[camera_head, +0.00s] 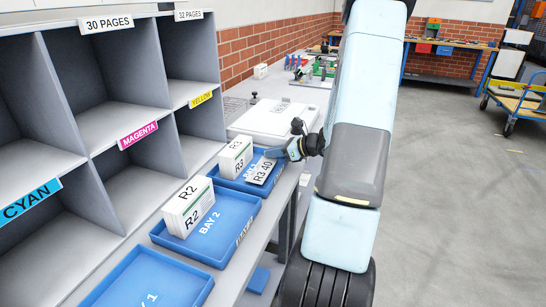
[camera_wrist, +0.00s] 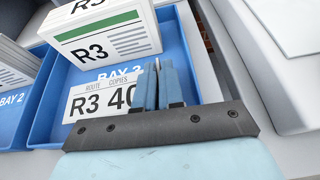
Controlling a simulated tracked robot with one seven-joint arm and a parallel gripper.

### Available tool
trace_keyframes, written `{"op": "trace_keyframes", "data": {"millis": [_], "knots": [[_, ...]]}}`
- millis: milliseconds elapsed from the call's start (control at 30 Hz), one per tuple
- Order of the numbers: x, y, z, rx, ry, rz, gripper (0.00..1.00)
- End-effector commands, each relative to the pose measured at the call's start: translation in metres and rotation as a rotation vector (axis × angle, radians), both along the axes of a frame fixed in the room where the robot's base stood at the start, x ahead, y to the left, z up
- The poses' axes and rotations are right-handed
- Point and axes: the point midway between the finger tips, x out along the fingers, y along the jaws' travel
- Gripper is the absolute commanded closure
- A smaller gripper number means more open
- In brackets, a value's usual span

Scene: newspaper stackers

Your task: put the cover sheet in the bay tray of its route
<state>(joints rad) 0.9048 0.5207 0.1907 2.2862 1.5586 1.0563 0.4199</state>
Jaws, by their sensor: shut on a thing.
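The cover sheet (camera_head: 260,172) is a white card marked R3 40; its ROUTE and COPIES headings show in the wrist view (camera_wrist: 90,102). My gripper (camera_head: 275,153) is shut on its edge, with both blue fingers (camera_wrist: 158,85) together at the card's right end. The card is tilted over the far blue bay tray (camera_head: 237,184), in front of a stack marked R3 (camera_head: 235,157). The stack and tray also show in the wrist view, the stack (camera_wrist: 105,38) just behind the card. The tray's bay number is partly covered. I cannot tell whether the card touches the tray floor.
The Bay 2 tray (camera_head: 236,213) holds a stack marked R2 (camera_head: 188,208) at its left. The Bay 1 tray (camera_head: 150,285) is nearest and looks empty. A grey shelf unit (camera_head: 110,125) stands along the left. A pale flat box (camera_head: 275,119) lies beyond the far tray.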

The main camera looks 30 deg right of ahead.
Motion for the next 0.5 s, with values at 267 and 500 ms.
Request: {"op": "trace_keyframes", "data": {"millis": [267,500], "knots": [[-0.0004,-0.0001,-0.0146,0.0,0.0,0.0,1.0],[-0.0005,-0.0003,-0.0146,0.0,0.0,0.0,0.81]]}}
